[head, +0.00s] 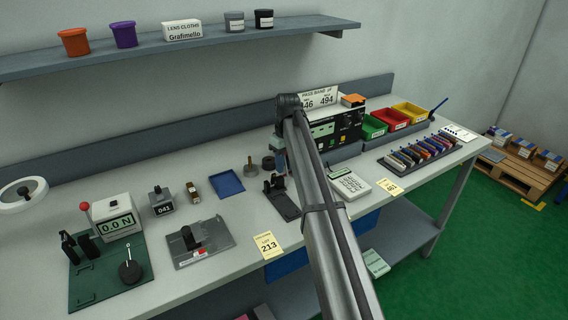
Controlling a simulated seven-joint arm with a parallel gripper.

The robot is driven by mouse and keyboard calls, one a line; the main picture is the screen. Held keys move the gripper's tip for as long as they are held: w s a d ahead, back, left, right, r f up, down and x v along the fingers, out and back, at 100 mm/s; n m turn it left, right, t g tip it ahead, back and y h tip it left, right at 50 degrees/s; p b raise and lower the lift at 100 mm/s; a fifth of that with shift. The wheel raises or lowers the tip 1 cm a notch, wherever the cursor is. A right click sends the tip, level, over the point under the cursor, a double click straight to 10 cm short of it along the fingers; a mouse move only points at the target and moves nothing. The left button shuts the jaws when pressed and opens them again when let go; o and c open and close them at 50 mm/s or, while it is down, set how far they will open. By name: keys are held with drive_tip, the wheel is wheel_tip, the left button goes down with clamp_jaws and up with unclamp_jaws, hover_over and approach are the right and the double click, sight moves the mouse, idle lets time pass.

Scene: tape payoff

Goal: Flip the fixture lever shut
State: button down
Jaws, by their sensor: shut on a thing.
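A small black fixture (286,208) with a flat base and an upright part stands on the bench, just left of my arm. My gripper (280,172) hangs from the wrist above the fixture's rear end, small and partly hidden by my forearm. Its jaws are shut at the fixture's upright part, which I take to be the lever (274,184). The lever looks raised rather than flat on the base. Its exact angle and the grip on it are too small to see clearly.
A blue tray (227,183), a knobbed post (249,168) and a grey plate with a black block (207,243) lie left. A force gauge (116,224) stands far left. A white keypad box (349,186) and a pen rack (414,153) are right. A shelf (200,49) hangs above.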

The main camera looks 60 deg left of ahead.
drive_tip(key=shift+d, duration=0.15)
drive_tip(key=shift+s+d+r+y, duration=0.15)
drive_tip(key=shift+d+y, duration=0.35)
drive_tip(key=shift+y, duration=0.5)
drive_tip(key=d+y, duration=0.1)
drive_tip(key=y, duration=0.2)
drive_tip(key=shift+d+y, duration=0.3)
drive_tip(key=shift+d, duration=0.1)
drive_tip(key=y, duration=0.1)
drive_tip(key=d+y, duration=0.1)
drive_tip(key=y, duration=0.1)
drive_tip(key=shift+d+y, duration=0.25)
drive_tip(key=shift+y, duration=0.55)
drive_tip(key=shift+f, duration=0.2)
